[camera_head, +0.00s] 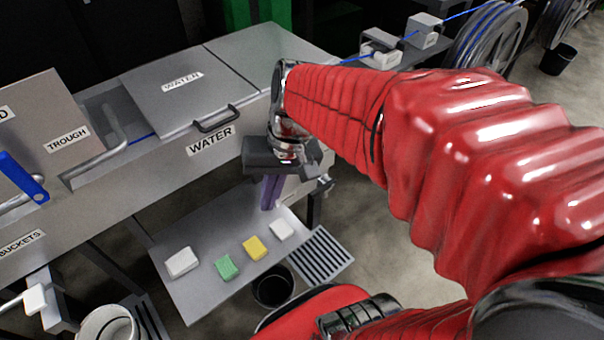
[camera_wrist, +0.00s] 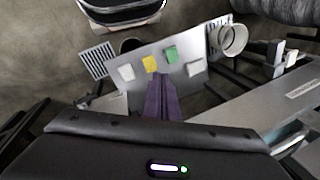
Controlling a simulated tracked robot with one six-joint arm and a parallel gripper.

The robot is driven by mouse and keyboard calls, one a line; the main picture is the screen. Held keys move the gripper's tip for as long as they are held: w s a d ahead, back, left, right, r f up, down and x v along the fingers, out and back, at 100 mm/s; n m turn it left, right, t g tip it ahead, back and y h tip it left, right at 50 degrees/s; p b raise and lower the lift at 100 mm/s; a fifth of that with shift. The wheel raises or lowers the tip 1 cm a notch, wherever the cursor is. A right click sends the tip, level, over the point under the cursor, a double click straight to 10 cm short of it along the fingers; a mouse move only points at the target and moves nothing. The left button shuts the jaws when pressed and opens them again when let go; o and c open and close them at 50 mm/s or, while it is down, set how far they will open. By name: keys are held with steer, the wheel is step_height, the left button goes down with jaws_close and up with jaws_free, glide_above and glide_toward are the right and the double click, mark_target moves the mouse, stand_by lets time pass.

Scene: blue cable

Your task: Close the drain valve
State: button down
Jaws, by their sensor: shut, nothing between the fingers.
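No part in view is labelled as a drain valve. A grey fitting (camera_head: 321,184) shows just right of my gripper at the right end of the water tank; I cannot tell if it is the valve. A blue lever handle (camera_head: 22,177) stands on the trough at the far left, well away from my gripper. My gripper (camera_head: 271,194) has purple fingers pointing down, shut and empty, in front of the WATER tank (camera_head: 255,128) and above the lower shelf. In the wrist view the shut fingers (camera_wrist: 160,80) point toward the shelf with nothing between them.
The lower shelf (camera_head: 195,285) bears white, green and yellow blocks; it also shows in the wrist view (camera_wrist: 188,50). A floor grate (camera_head: 318,255) and black bucket (camera_head: 273,287) are near its right end. A white bucket (camera_head: 107,325) stands lower left. Blue cable (camera_head: 352,60) runs behind my arm.

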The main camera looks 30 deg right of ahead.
steer(key=w+d+f+m+t+y, duration=0.2)
steer(key=w+d+f+m+y, duration=0.25)
steer(key=f, duration=0.25)
steer(key=w+d+f+m+t+y, duration=0.2)
steer(key=w+d+f+m+y, duration=0.2)
steer(key=f+m, duration=0.25)
steer(key=w+d+f+m+t+y, duration=0.2)
steer(key=w+d+f+m+y, duration=0.2)
steer(key=f, duration=0.4)
steer(key=s+d+f+m+t+h, duration=0.2)
steer(key=d+f+m+t+h, duration=0.2)
steer(key=f, duration=0.3)
steer(key=s+d+f+m+t+h, duration=0.3)
steer(key=d+f+m+t+h, duration=0.1)
steer(key=f+m, duration=0.3)
steer(key=s+d+f+m+t+h, duration=0.3)
steer(key=d+f+m+t+h, duration=0.1)
steer(key=f, duration=0.5)
steer(key=shift+d+f+m+t+h, duration=0.15)
steer(key=shift+d+m+t+h, duration=0.2)
steer(key=shift+m+t+h, duration=0.55)
steer(key=shift+y, duration=0.55)
